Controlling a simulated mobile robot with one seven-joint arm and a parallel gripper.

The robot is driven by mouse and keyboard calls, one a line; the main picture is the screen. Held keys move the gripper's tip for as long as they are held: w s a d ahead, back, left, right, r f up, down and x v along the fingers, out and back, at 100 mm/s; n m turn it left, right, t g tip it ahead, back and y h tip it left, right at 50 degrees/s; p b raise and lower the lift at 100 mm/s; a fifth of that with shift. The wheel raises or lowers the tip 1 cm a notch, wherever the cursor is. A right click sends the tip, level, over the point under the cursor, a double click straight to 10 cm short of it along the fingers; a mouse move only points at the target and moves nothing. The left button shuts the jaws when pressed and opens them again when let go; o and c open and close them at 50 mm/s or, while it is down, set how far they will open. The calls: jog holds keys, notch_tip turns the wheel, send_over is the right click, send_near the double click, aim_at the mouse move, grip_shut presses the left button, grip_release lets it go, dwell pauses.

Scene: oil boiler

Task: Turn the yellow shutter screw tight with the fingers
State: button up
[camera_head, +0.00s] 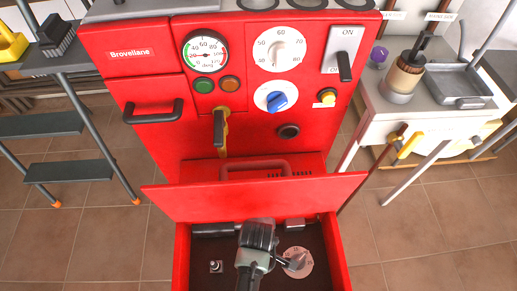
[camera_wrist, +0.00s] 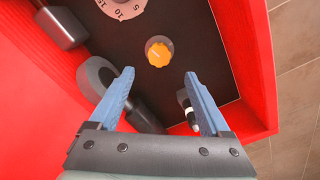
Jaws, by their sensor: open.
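In the wrist view, a round yellow-orange screw knob (camera_wrist: 159,51) is on the dark floor of the red drawer (camera_wrist: 262,70). My gripper (camera_wrist: 158,76) is open and empty, with its two blue fingers spread apart. In that picture the knob lies just beyond the fingertips, roughly centred between them. No finger visibly touches it; the height gap cannot be told. In the head view my arm's end reaches down into the open drawer (camera_head: 340,250), and I cannot make out this knob there.
A numbered dial (camera_wrist: 122,5), a grey ring (camera_wrist: 97,78) and a small black-and-white part (camera_wrist: 188,110) lie around the knob. Drawer walls stand close by. Above is the red boiler panel (camera_head: 150,150) with a gauge (camera_head: 206,52) and a protruding handle (camera_head: 219,128).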

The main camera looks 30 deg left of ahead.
notch_tip(320, 180, down, 8)
jog(key=b, duration=0.3)
jog(key=shift+f+b, duration=0.15)
jog(key=shift+b, duration=0.15)
grip_shut()
